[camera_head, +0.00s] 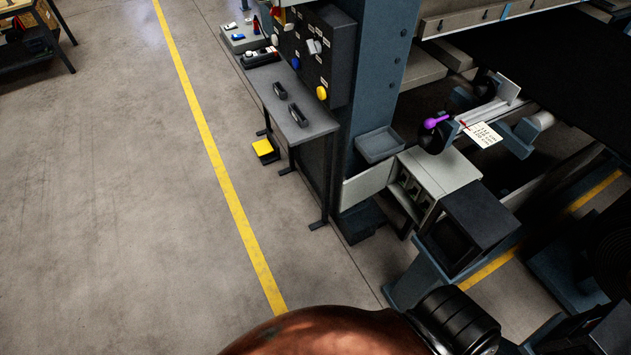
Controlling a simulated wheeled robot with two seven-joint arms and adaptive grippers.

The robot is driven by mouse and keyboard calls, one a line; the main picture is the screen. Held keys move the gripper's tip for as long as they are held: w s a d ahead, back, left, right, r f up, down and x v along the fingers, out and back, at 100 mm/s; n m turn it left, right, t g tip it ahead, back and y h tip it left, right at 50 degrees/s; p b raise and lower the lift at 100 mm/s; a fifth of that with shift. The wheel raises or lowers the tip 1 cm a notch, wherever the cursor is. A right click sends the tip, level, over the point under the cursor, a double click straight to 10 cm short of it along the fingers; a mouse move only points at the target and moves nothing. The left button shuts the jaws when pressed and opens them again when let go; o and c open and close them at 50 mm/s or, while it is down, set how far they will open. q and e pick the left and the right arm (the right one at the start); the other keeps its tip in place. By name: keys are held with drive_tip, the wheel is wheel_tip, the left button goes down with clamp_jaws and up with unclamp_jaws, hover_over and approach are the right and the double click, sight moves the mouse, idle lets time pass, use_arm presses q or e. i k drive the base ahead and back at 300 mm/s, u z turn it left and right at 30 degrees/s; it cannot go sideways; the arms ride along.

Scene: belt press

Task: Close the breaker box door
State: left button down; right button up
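The breaker box appears to be the light grey box (440,170) right of centre, beside the blue-grey machine column. Its front faces down and left, and dark switch-like parts (411,188) show in it. A light flat panel (368,185) stands out to the left from the box's front edge; it looks like the door, standing open. Its hinge is too small to make out. Neither of my grippers is in view.
A dark open-fronted box (468,225) sits right beside the breaker box. A grey tray (380,145) is above the panel. A control desk (292,105) with a yellow pedal (264,150) stands to the left.

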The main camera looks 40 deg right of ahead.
sight(358, 188)
drive_tip(key=u, duration=0.1)
drive_tip(key=i, duration=3.1)
drive_tip(key=z, duration=4.25)
drive_tip(key=k, duration=0.25)
drive_tip(key=u, duration=0.85)
